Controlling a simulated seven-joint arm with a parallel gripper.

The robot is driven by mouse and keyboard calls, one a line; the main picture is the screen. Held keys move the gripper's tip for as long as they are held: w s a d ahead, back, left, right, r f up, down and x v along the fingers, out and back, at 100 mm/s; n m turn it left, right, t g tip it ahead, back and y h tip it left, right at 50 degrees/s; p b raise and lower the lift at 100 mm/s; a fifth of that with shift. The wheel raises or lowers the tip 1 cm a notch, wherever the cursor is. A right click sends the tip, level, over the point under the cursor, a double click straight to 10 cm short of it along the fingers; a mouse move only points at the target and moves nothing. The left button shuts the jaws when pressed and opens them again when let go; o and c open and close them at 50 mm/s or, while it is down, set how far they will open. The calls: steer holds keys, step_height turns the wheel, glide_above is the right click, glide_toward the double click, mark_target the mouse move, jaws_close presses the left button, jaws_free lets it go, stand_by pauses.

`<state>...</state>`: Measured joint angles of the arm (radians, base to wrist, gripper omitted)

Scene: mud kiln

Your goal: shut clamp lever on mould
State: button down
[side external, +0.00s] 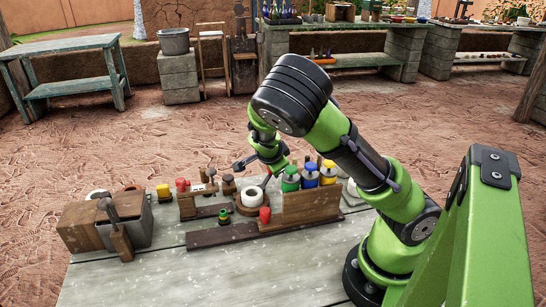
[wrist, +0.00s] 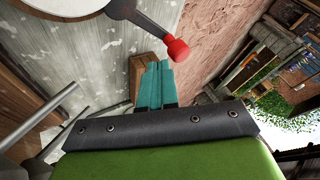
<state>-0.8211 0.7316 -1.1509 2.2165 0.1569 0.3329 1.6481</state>
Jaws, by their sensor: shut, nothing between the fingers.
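The clamp lever shows in the wrist view as a dark arm ending in a red ball knob (wrist: 177,50). It reaches out from a round, pale-topped mould (wrist: 55,6) at the top left. In the side view the white ring-shaped mould (side external: 253,198) stands on the bench, and a red knob (side external: 265,214) shows in front of it; I cannot tell if it is the lever's knob. My gripper (wrist: 154,72) is shut and empty, its teal fingers together, just below the red knob in the picture and apart from it. In the side view its fingertips are hard to make out.
A wooden rack with green, blue and yellow-capped bottles (side external: 310,176) stands right of the mould. Several small knobbed tools stand to its left. A grey bin (side external: 125,228) with a wooden-handled tool is farther left. The bench front (side external: 210,278) is clear.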

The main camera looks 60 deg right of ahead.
steer(key=v, duration=0.6)
stand_by(0.3)
steer(key=d+f+n+y, duration=0.1)
steer(key=d+f+n, duration=0.2)
steer(key=d+n, duration=0.2)
steer(key=s+a+r+n+t+y, duration=0.2)
steer(key=s+a+r+n+y, duration=0.2)
steer(key=a+r+n, duration=0.3)
steer(key=s+a+r+n+t+y, duration=0.3)
steer(key=s+a+r+n, duration=0.4)
steer(key=a+r, duration=0.3)
steer(key=a+y, duration=0.1)
steer(key=a, duration=0.3)
steer(key=shift+n, duration=0.3)
